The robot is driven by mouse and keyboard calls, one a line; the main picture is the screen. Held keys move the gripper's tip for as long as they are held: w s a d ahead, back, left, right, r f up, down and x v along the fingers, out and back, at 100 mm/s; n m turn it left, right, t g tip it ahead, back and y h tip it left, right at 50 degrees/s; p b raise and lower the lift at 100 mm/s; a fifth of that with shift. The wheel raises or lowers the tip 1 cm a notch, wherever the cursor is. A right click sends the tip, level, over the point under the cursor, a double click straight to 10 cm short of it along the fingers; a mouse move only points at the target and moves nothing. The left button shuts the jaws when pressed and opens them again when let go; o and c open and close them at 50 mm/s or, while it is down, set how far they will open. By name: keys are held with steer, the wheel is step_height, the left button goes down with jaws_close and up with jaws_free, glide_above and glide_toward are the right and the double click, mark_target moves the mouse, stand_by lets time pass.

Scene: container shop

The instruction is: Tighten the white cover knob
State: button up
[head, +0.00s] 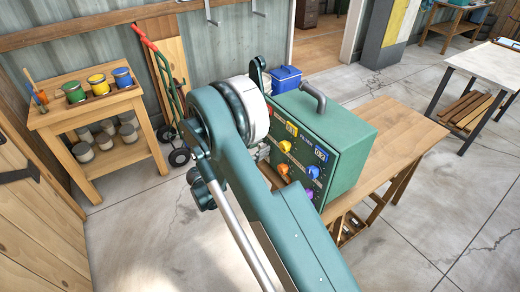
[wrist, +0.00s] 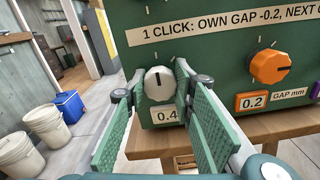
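In the wrist view, the white cover knob (wrist: 158,83) sits low on the green front panel (wrist: 215,70), with a display reading 0.4 (wrist: 165,114) just below it. My gripper (wrist: 158,84) is open, its two green-padded fingers pointing at the panel. The fingertips stand on the left and right of the knob, with a narrow gap seeming to show on each side; I cannot tell whether either touches. In the head view, my arm hides the gripper and the white knob, and the green machine (head: 345,140) stands behind it.
An orange knob (wrist: 270,66) with a 0.2 display (wrist: 252,102) is to the right. A label strip (wrist: 220,28) runs above. The machine stands on a wooden bench (head: 412,137). White buckets (wrist: 47,125) and a blue bin (wrist: 70,104) stand on the floor at left.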

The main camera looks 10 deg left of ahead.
steer(key=shift+m, duration=0.3)
steer(key=m+b, duration=0.3)
steer(key=shift+f+m, duration=0.15)
steer(key=shift+m, duration=0.25)
steer(key=m+b, duration=0.2)
steer(key=m, duration=0.2)
steer(key=shift+m+b, duration=0.3)
steer(key=shift+b, duration=0.05)
steer(key=shift+c, duration=0.2)
steer(key=m+b, duration=0.1)
steer(key=m, duration=0.3)
steer(key=shift+m+b, duration=0.3)
steer(key=shift+b, duration=0.1)
steer(key=shift+m+b, duration=0.6)
steer(key=shift+m, duration=1.6)
steer(key=o, duration=0.9)
